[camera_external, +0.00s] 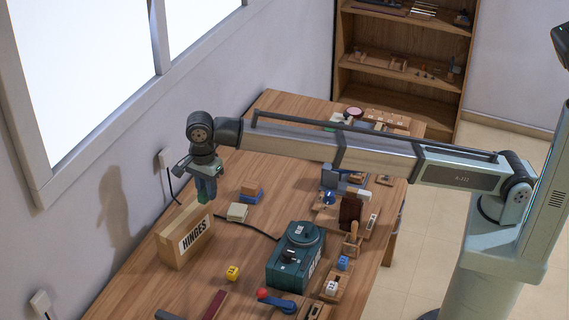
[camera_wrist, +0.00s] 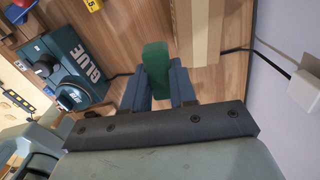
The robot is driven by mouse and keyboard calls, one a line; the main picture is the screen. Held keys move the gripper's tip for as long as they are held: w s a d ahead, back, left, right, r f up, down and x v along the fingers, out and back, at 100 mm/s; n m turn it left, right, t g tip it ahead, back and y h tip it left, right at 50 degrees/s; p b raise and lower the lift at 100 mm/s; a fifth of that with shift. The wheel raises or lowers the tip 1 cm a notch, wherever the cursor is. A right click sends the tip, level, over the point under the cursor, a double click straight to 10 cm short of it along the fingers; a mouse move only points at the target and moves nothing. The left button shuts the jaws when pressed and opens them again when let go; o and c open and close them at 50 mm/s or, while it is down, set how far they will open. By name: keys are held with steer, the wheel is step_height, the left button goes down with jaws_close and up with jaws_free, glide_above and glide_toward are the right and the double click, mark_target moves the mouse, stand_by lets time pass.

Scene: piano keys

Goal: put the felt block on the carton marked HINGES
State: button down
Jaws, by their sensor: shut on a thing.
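The carton marked HINGES (camera_external: 186,238) stands upright on the wooden table, near the wall under the window. In the wrist view its side and top (camera_wrist: 196,30) show at the upper right of my fingers. My gripper (camera_external: 205,190) points down above the far end of the carton. In the wrist view my gripper (camera_wrist: 157,88) is shut on a green block (camera_wrist: 155,62), which looks like the felt block. Its lower end sticks out beyond the fingertips. In the external view only a small green part (camera_external: 204,198) shows, and I cannot tell whether it touches the carton.
A cream block (camera_external: 237,212), a stacked brown and blue pair (camera_external: 250,192) and a yellow cube (camera_external: 232,272) lie nearby. A cable crosses the table. The wall is close at left.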

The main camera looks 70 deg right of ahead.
step_height(320, 180, up, 4)
steer(key=n, duration=0.1)
glide_above(183, 216)
steer(key=shift+n, duration=0.3)
steer(key=shift+f, duration=5.2)
steer(key=shift+f, duration=0.15)
steer(key=c, duration=0.9)
jaws_free()
step_height(183, 216, up, 12)
steer(key=shift+r, duration=0.2)
